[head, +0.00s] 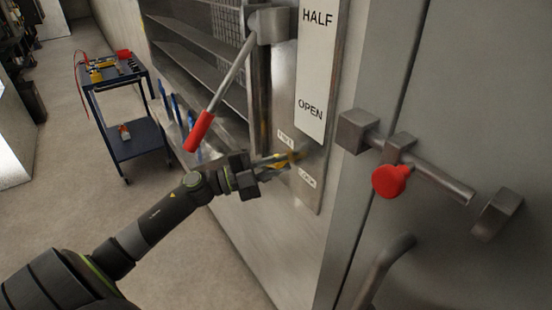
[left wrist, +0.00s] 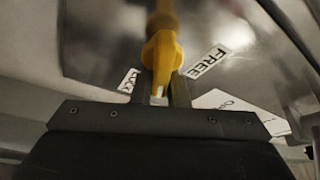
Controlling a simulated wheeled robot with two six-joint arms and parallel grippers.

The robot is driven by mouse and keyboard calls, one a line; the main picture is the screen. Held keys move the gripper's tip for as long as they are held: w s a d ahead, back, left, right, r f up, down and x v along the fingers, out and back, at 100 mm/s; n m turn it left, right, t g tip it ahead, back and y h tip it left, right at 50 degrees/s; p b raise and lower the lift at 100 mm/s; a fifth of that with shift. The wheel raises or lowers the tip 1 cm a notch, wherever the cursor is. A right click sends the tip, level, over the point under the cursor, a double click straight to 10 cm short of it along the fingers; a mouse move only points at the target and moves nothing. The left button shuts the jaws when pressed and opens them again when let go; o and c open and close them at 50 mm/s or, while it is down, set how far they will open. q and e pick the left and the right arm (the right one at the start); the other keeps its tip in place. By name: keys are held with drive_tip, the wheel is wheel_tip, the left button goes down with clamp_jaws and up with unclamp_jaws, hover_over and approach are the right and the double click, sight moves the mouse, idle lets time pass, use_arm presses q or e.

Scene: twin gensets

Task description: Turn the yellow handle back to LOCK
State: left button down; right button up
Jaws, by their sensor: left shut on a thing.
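The yellow handle (left wrist: 162,52) sits on a metal panel between a FREE label (left wrist: 207,62) and a LOCK label (left wrist: 128,80) in the left wrist view. In the head view the yellow handle (head: 294,155) shows only in part, behind my gripper's fingers. My left gripper (head: 276,162) reaches the panel from the left and is shut on the yellow handle. Its two fingers (left wrist: 162,92) stand on either side of the handle's end in the left wrist view. The LOCK label (head: 307,178) is below the handle in the head view. My right gripper is not in view.
A lever with a red grip (head: 199,131) hangs above my left wrist. A white HALF/OPEN plate (head: 318,70) is above the handle. A bolt with a red knob (head: 390,181) and a door handle (head: 384,268) are to the right. A blue trolley (head: 118,110) stands at the back left; floor is clear before it.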

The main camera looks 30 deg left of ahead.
use_arm(q)
drive_tip(key=m, duration=0.1)
drive_tip(key=m+g+p, duration=0.1)
drive_tip(key=m, duration=0.3)
drive_tip(key=shift+d+f+g+y+p, duration=0.1)
drive_tip(key=shift+f+g+y+p, duration=0.2)
drive_tip(key=shift+f+g+y, duration=0.1)
drive_tip(key=shift+f+m, duration=0.1)
drive_tip(key=shift+m, duration=0.2)
drive_tip(key=c, duration=1.4)
unclamp_jaws()
drive_tip(key=shift+c, duration=0.2)
drive_tip(key=shift+s, duration=0.1)
drive_tip(key=shift+s+a+f, duration=0.1)
drive_tip(key=shift+s+a, duration=0.1)
drive_tip(key=shift+a, duration=0.05)
drive_tip(key=p+v, duration=0.1)
drive_tip(key=v, duration=1.5)
drive_tip(key=shift+s+a+r, duration=0.2)
drive_tip(key=shift+s+a, duration=0.05)
